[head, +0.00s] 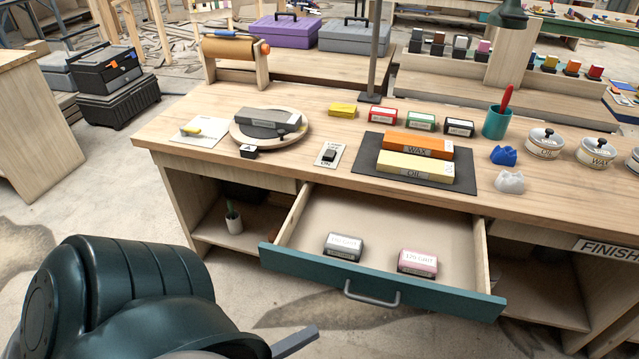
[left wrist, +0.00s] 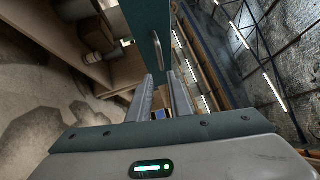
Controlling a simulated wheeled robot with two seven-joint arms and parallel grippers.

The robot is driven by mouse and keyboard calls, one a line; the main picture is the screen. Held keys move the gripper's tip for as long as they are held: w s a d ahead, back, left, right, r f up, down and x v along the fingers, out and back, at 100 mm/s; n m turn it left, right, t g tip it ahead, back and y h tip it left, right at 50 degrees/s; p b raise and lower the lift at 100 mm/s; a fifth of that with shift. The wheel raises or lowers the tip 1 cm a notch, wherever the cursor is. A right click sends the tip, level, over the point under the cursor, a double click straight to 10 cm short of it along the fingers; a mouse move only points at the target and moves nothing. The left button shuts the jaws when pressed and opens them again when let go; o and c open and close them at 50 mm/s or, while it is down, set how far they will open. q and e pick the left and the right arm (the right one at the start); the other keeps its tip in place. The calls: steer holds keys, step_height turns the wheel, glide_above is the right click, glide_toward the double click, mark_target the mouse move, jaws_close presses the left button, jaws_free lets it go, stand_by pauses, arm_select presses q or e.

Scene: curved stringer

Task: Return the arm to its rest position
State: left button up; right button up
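My left arm, dark green, fills the lower left of the head view. A grey finger of my left gripper (head: 295,342) shows at the bottom edge, in front of the drawer and apart from it. In the left wrist view the two fingers of the left gripper (left wrist: 161,78) stand apart with nothing held between them. The teal-fronted drawer (head: 375,280) is pulled out, its handle (head: 371,294) free. The drawer front (left wrist: 147,30) and handle also show beyond the fingertips in the wrist view. My right gripper is not in view.
The open drawer holds a grey box (head: 343,247) and a pink box (head: 417,262). The workbench (head: 300,170) bears a round sharpening disc (head: 240,130), orange and yellow blocks on a dark mat (head: 365,165), small boxes, a teal cup (head: 496,121) and pots. Open floor lies left of the bench.

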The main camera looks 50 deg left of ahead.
arm_select(q)
steer(key=shift+s, duration=0.3)
stand_by(0.5)
steer(key=w+d+f+n+g+y, duration=0.25)
steer(key=f+n, duration=0.35)
steer(key=f, duration=0.4)
steer(key=w+d+f+n+g+y, duration=0.1)
steer(key=w+f+n+g, duration=0.3)
steer(key=f, duration=0.6)
steer(key=s+d+f+n+g, duration=0.3)
steer(key=d+f+n, duration=0.1)
steer(key=f, duration=0.4)
steer(key=s+d+f+n+g, duration=0.3)
steer(key=d+f+n+g, duration=0.1)
steer(key=f, duration=0.5)
steer(key=shift+s+d+n, duration=0.4)
steer(key=shift+d+n, duration=0.1)
steer(key=shift+n, duration=0.6)
